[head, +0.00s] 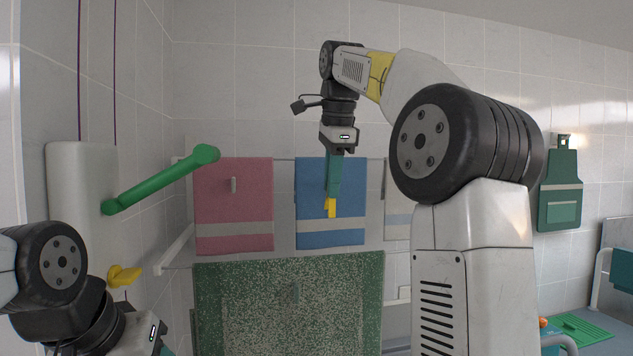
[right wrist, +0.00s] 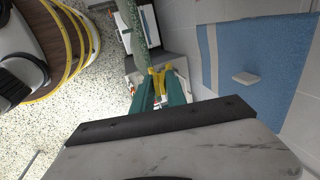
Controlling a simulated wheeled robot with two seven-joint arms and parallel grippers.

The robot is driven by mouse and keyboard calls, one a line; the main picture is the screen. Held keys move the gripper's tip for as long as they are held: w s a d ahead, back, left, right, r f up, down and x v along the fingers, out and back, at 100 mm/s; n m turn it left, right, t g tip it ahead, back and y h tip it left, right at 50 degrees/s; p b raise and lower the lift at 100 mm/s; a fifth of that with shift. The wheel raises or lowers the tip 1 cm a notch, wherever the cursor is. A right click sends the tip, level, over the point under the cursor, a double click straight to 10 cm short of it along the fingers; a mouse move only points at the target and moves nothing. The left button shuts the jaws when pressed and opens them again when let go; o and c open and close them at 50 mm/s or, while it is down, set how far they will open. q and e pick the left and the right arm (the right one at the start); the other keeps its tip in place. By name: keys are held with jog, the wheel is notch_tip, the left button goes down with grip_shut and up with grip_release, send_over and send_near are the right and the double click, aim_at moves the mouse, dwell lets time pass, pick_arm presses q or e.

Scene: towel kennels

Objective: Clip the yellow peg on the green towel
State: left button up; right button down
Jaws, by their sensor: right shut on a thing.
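The yellow peg (head: 331,208) is held between the teal fingers of my right gripper (head: 333,190), which points down in front of the blue towel. In the right wrist view the peg (right wrist: 157,82) shows between the two fingertips. A large green speckled towel (head: 235,300) hangs at the lower middle of the head view, below and apart from the peg. Its speckled edge (right wrist: 137,22) seems to show beyond the fingertips in the right wrist view. My left gripper (head: 166,350) is at the bottom left, mostly cut off, so its jaws cannot be judged.
A pink towel (head: 233,195) and a blue towel (head: 345,180) hang side by side above the green one. A pale towel (head: 397,210) is partly behind my right arm. A green bar (head: 160,180) and a yellow knob (head: 123,275) stick out at left. A green apron (head: 560,190) hangs at right.

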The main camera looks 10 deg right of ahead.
jog(key=shift+f, duration=4.1)
jog(key=shift+f, duration=0.65)
jog(key=shift+f, duration=0.65)
jog(key=shift+f, duration=0.35)
jog(key=c, duration=1.3)
grip_release()
jog(key=shift+o, duration=0.2)
